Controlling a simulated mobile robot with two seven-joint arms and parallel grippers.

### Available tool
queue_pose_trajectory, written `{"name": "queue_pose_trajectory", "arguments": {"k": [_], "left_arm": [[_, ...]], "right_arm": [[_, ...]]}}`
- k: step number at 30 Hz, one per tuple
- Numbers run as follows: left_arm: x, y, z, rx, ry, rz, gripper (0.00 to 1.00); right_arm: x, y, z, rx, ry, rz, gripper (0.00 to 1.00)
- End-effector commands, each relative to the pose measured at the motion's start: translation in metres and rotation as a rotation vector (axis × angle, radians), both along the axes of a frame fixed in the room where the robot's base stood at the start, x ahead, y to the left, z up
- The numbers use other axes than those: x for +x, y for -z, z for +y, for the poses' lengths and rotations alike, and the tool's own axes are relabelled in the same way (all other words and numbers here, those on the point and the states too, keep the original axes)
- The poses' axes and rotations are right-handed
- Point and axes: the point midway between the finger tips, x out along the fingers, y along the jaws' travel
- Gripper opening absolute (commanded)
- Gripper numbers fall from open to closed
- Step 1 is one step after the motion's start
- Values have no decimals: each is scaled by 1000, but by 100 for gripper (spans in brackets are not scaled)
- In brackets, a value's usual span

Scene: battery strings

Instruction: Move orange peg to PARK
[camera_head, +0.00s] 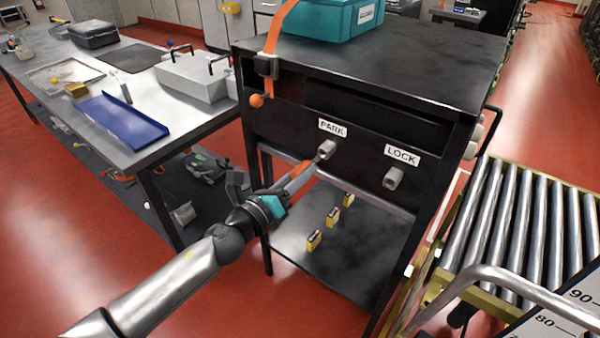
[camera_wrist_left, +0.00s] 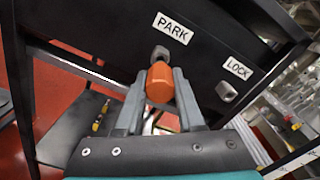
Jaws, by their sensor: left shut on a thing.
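The orange peg (camera_wrist_left: 160,83) is between the fingers of my left gripper (camera_wrist_left: 160,95) in the left wrist view, its rounded orange end showing. The gripper is shut on it. In the head view my left gripper (camera_head: 305,172) reaches up to the black cabinet front, its fingertips close to the grey PARK socket (camera_head: 327,147) under the PARK label (camera_head: 332,128). The wrist view shows the PARK socket (camera_wrist_left: 160,53) just beyond the peg. I cannot tell whether the peg's tip is inside it. The LOCK socket (camera_head: 393,178) sits to the right and looks empty. My right gripper is not in view.
An orange strap (camera_head: 275,30) with an orange ball (camera_head: 256,100) hangs at the cabinet's left. A teal bin (camera_head: 325,18) stands on top. Small yellow-and-black items (camera_head: 332,216) lie on the lower shelf. A roller conveyor (camera_head: 510,225) is right; a bench with a blue tray (camera_head: 118,120) is left.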

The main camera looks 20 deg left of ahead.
Motion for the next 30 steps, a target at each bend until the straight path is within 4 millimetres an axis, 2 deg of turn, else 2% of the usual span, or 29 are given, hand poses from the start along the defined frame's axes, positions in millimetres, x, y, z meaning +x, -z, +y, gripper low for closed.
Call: {"name": "queue_pose_trajectory", "arguments": {"k": [30], "left_arm": [[5, 0, -2, 0, 0, 0, 0]], "right_arm": [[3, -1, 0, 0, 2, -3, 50]]}}
